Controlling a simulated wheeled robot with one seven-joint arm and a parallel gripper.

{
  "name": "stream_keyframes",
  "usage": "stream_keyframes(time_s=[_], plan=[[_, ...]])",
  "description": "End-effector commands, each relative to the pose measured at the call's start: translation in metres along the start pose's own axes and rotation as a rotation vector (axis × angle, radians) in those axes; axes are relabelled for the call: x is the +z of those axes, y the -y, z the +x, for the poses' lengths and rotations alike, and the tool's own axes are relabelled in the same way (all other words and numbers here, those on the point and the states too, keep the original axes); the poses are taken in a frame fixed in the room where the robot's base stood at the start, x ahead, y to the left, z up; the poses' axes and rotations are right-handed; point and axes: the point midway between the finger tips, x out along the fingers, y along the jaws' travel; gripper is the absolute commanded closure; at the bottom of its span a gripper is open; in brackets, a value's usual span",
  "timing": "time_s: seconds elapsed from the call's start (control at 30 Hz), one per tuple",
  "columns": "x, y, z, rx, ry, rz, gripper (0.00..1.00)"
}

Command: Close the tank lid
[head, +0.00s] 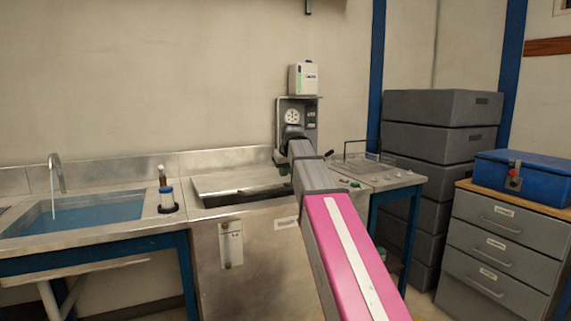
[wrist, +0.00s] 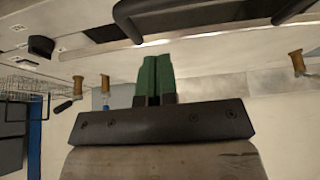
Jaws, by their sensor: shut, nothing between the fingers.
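The steel tank (head: 255,255) stands in the middle of the head view. Its flat metal lid (head: 235,182) sits above the tank's top, with a dark gap showing along the front edge. My arm crosses the right side of the tank and hides part of it. My gripper (wrist: 153,80) shows in the wrist view with two green fingers shut together and nothing between them. A thick black bar handle (wrist: 160,14) lies above the fingers in that view, apart from them; I cannot tell what it belongs to.
A water-filled sink (head: 85,215) with a running tap (head: 55,172) is at left. A wall unit with a round socket (head: 293,117) stands behind my arm. A small bench (head: 375,180) is to the right, then stacked grey crates (head: 440,107), drawers (head: 500,245) and a blue toolbox (head: 540,177).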

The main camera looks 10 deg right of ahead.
Motion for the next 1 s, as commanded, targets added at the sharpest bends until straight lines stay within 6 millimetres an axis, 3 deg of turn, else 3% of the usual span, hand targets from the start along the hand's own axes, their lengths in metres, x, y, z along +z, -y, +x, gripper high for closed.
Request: stream_keyframes(time_s=[0.1,0.3,0.8,1.0], plan=[[0.015,0.001,0.014,0.0,0.002,0.0,1.0],[0.026,0.0,0.026,0.0,0.0,-0.001,1.0],[0.029,0.0,0.03,0.0,0.0,0.0,1.0],[0.04,0.0,0.044,0.0,0.001,0.0,1.0]])
